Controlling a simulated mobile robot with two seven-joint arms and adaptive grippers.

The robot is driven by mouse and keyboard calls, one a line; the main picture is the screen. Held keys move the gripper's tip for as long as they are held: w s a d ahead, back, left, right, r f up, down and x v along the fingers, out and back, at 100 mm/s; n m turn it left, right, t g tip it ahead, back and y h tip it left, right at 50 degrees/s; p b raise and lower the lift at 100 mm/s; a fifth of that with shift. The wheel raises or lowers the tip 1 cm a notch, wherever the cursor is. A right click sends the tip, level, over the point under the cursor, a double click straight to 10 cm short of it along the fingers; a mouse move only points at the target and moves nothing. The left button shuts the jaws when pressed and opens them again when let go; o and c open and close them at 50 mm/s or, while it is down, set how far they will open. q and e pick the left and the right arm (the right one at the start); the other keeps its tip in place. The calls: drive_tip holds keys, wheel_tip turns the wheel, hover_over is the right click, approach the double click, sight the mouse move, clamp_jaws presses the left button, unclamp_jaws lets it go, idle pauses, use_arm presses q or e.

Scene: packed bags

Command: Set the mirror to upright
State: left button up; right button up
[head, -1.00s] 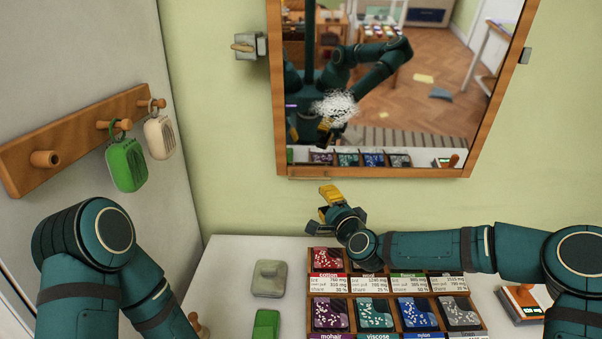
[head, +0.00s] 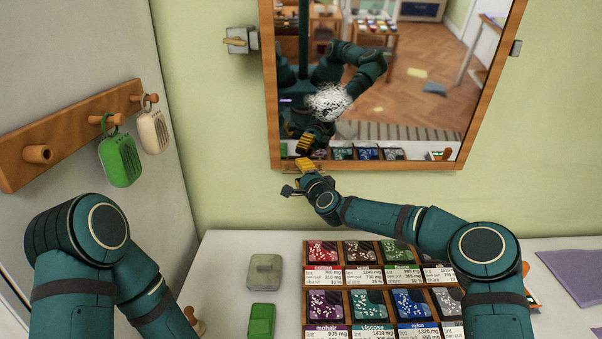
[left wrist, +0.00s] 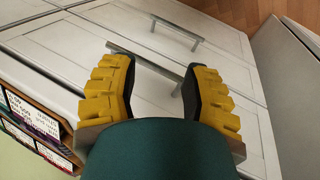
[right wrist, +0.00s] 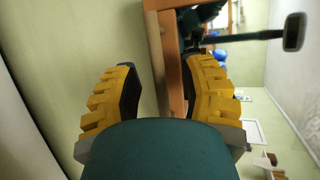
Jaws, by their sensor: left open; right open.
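The mirror (head: 400,70) hangs on the green wall in a wooden frame (head: 380,166), between two side brackets. Its exact tilt is hard to tell. A white scribbled patch (head: 328,102) shows on the glass. My right gripper (head: 305,170) is open at the lower left of the frame. In the right wrist view, the wooden frame edge (right wrist: 163,50) shows between the open fingers of my right gripper (right wrist: 163,92); contact cannot be told. My left gripper (left wrist: 158,95) is open and empty in the left wrist view, before white drawers; it is hidden in the head view.
The left bracket (head: 238,40) carries a small knob. A peg rail (head: 70,140) at left holds a green tag (head: 120,160) and a cream tag (head: 154,132). Below, the table bears a sample rack (head: 385,285), a grey block (head: 264,270) and a green block (head: 262,320). Drawer handles (left wrist: 150,62) stick out.

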drive_tip(key=shift+w+a, duration=0.15)
drive_tip(key=shift+w, duration=0.2)
clamp_jaws()
drive_tip(key=shift+s, duration=0.1)
